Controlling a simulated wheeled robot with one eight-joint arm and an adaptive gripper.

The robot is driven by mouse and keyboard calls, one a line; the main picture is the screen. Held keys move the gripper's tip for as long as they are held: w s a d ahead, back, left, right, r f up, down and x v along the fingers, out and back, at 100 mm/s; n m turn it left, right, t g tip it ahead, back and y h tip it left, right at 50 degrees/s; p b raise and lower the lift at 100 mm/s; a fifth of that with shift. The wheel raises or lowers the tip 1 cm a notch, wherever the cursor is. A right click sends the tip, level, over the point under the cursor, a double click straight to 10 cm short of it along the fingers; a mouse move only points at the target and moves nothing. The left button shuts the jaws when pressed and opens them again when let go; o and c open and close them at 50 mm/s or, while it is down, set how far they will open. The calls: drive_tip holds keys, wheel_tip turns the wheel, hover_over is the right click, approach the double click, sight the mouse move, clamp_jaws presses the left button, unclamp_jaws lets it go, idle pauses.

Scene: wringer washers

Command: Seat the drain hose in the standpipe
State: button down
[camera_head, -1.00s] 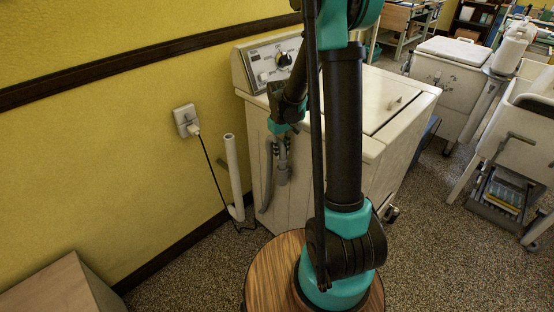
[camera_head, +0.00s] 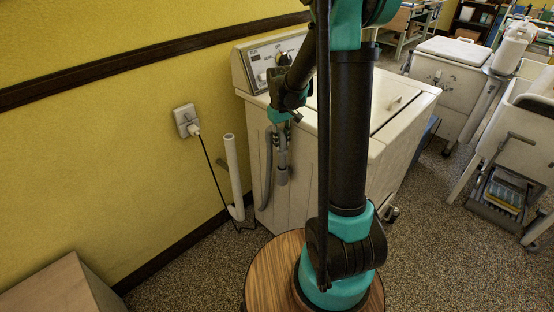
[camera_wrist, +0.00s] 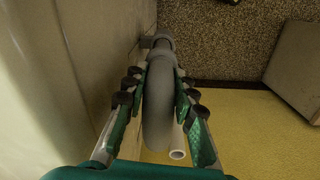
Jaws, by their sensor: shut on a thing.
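The grey drain hose (camera_head: 266,182) hangs at the near left side of the white washer (camera_head: 384,110). My gripper (camera_head: 280,142) is shut on the hose near its upper bend. In the wrist view the hose (camera_wrist: 158,105) runs between the two green finger pads of my gripper (camera_wrist: 158,88). The white standpipe (camera_head: 235,172) stands upright by the wall, left of the hose and apart from it in the head view. Its open mouth (camera_wrist: 177,155) shows in the wrist view beside the hose bend. The hose's free end is hard to make out.
A wall outlet (camera_head: 186,121) with a plug and black cord (camera_head: 208,160) is left of the standpipe. A brown box (camera_head: 62,290) sits at lower left. Other washers (camera_head: 450,75) stand at the right. Speckled floor is open between the box and my base.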

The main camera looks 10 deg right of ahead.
drive_tip(key=shift+r, duration=1.3)
